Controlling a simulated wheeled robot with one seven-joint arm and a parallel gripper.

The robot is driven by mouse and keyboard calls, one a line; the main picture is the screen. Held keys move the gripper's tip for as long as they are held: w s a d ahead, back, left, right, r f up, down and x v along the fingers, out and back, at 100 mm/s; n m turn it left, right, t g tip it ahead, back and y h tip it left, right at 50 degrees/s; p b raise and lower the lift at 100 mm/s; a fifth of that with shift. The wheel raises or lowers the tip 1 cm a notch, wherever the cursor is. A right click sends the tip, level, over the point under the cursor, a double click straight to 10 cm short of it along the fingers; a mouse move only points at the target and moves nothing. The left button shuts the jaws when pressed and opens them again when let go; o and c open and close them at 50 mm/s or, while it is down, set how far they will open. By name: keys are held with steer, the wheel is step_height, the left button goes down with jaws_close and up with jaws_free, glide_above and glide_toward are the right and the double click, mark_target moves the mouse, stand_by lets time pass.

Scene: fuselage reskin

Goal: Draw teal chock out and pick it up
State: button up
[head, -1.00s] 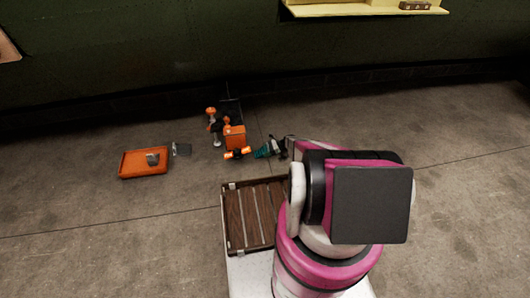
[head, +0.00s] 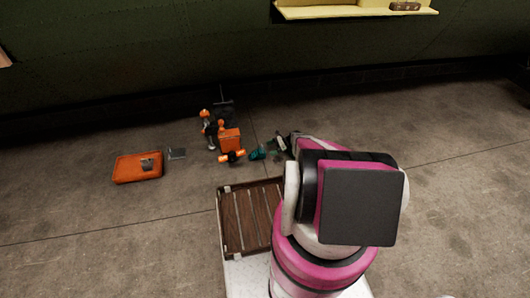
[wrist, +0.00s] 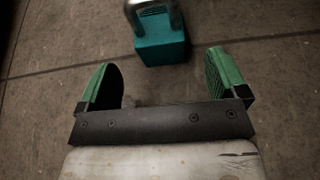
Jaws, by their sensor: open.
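The teal chock (head: 258,153) lies on the concrete floor beside the orange equipment in the head view. In the wrist view the teal chock (wrist: 162,47) is a block with a grey metal loop handle (wrist: 152,12) at its far side, cut off by the top edge. My gripper (wrist: 170,75) is open, its two green-padded fingers apart and empty. The chock is ahead of the fingertips, roughly centred between them, and not between the pads. In the head view my gripper (head: 280,147) shows just right of the chock, partly hidden by my arm.
An orange jack-like device (head: 229,140) stands just left of the chock. An orange tray (head: 138,167) with a grey piece in it lies farther left, with a small grey plate (head: 177,153) beside it. A slatted wooden tray (head: 248,218) is in front of me. The dark green wall (head: 120,60) is behind.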

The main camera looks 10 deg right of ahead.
steer(key=shift+v, duration=1.3)
steer(key=s+a+r+n+g+h, duration=0.1)
steer(key=s+a+r+n+h, duration=0.15)
steer(key=s+r, duration=0.45)
steer(key=s+a+r+n+h, duration=0.2)
steer(key=s+a+r+n, duration=0.15)
steer(key=r, duration=0.65)
steer(key=s+a+r+n+g+h, duration=0.15)
steer(key=s+a+r, duration=0.3)
steer(key=r, duration=0.45)
steer(key=s+a+r+n+t+h, duration=0.3)
steer(key=s+r+n+h, duration=0.4)
steer(key=s+r, duration=1.4)
step_height(320, 180, up, 3)
steer(key=n, duration=0.3)
steer(key=shift+s+f, duration=0.15)
steer(key=shift+a, duration=0.15)
